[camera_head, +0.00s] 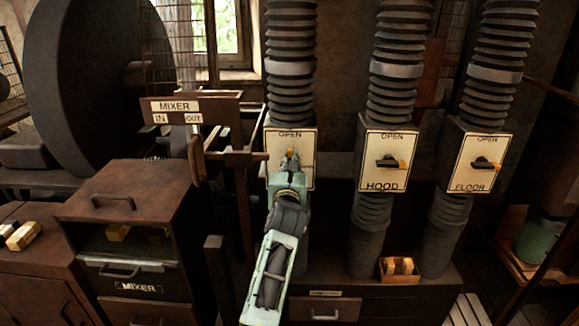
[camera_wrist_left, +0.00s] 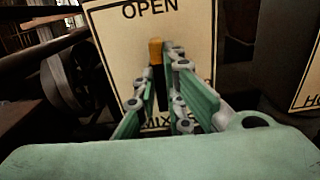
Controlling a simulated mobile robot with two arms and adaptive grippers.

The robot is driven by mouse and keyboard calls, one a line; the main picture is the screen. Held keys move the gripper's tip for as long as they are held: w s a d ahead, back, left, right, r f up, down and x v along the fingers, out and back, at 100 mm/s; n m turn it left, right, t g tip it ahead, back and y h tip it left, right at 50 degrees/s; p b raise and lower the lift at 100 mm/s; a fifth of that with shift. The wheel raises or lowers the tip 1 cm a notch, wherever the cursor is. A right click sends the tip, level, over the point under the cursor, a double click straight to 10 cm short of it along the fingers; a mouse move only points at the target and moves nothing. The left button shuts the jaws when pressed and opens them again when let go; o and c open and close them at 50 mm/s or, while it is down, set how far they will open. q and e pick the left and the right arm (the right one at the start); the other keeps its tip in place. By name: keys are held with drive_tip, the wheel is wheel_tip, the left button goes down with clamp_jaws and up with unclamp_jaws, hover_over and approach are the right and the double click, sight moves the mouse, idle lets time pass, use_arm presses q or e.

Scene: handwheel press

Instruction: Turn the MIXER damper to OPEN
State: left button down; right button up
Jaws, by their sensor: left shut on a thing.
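The MIXER damper plate (camera_head: 306,141) is a cream panel on the left duct, with OPEN at its top. In the left wrist view the plate (camera_wrist_left: 190,25) shows OPEN above and part of MIX below, behind the fingers. The damper lever (camera_wrist_left: 155,50) has an orange tip and stands about upright, the tip pointing up towards OPEN. My left gripper (camera_wrist_left: 162,85) is shut on the lever, one finger on each side. In the head view this gripper (camera_head: 289,172) covers the lower middle of the plate. My right gripper is in neither view.
The HOOD plate (camera_head: 376,174) and FLOOR plate (camera_head: 471,178) stand to the right, their levers lying about level. A rusty frame with a MIXER IN/OUT sign (camera_head: 175,106) stands close on the left. A small box (camera_head: 400,279) sits below the HOOD duct.

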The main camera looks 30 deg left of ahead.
use_arm(q)
drive_tip(key=shift+f+n, duration=0.15)
drive_tip(key=shift+n, duration=0.25)
drive_tip(key=c, duration=1.9)
unclamp_jaws()
drive_tip(key=shift+o, duration=0.3)
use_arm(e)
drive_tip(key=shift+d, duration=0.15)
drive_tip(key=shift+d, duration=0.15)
use_arm(q)
drive_tip(key=v, duration=1.2)
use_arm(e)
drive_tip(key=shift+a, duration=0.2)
use_arm(q)
drive_tip(key=shift+s, duration=0.1)
